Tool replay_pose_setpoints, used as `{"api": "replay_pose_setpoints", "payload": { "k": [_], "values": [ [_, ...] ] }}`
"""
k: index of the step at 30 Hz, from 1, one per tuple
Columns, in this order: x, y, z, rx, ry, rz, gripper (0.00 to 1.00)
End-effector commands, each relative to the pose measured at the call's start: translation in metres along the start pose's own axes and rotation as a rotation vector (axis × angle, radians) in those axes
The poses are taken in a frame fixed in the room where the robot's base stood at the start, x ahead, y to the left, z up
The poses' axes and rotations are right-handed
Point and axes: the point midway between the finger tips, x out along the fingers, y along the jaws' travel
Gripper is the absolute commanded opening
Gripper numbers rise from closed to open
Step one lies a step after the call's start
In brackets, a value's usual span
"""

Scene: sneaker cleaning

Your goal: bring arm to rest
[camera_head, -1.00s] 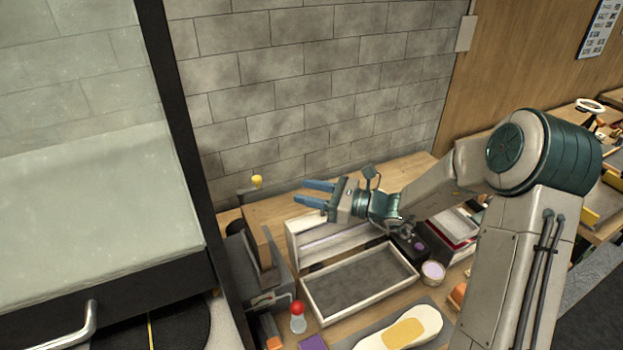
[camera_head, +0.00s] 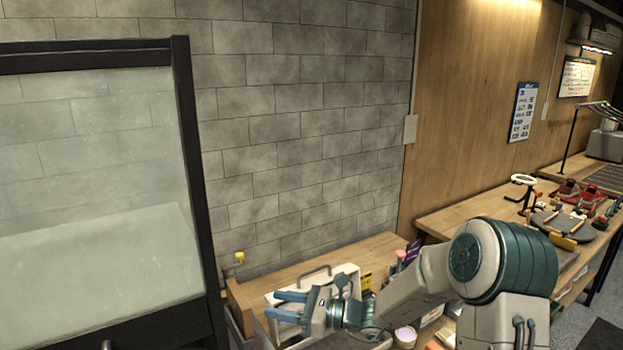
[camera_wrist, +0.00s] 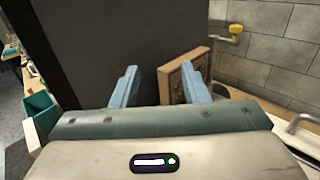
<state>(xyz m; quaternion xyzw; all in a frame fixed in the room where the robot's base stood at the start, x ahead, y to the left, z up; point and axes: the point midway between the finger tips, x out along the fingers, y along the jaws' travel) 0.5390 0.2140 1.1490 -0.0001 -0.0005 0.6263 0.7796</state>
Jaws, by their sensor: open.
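My gripper (camera_head: 282,306) is at the lower middle of the head view, with its two blue fingers spread apart and pointing left. Nothing is between the fingers. In the wrist view the two blue fingers of my gripper (camera_wrist: 158,88) also stand apart, with a dark panel (camera_wrist: 110,45) and the edge of a wooden board (camera_wrist: 184,75) beyond them. My arm is bent, with its forearm running right from the gripper to a large teal joint.
A glass-fronted cabinet with a black frame (camera_head: 190,180) stands at left, near the fingertips. A white case with a handle (camera_head: 345,272) stands on the wooden bench (camera_head: 382,246) behind the gripper. A grey block wall (camera_head: 300,120) is behind. A second bench (camera_head: 450,216) with shoes is at right.

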Motion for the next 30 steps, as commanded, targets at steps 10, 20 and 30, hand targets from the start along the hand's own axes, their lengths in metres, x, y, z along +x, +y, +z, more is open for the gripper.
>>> {"api": "replay_pose_setpoints", "payload": {
  "k": [10,20,30],
  "values": [
    [-0.005,0.038,0.001,-0.172,0.140,0.128,0.41],
    [-0.029,0.090,-0.004,-0.449,0.359,0.328,0.41],
    [-0.106,0.154,-0.010,-0.939,0.736,0.662,0.41]
  ]
}}
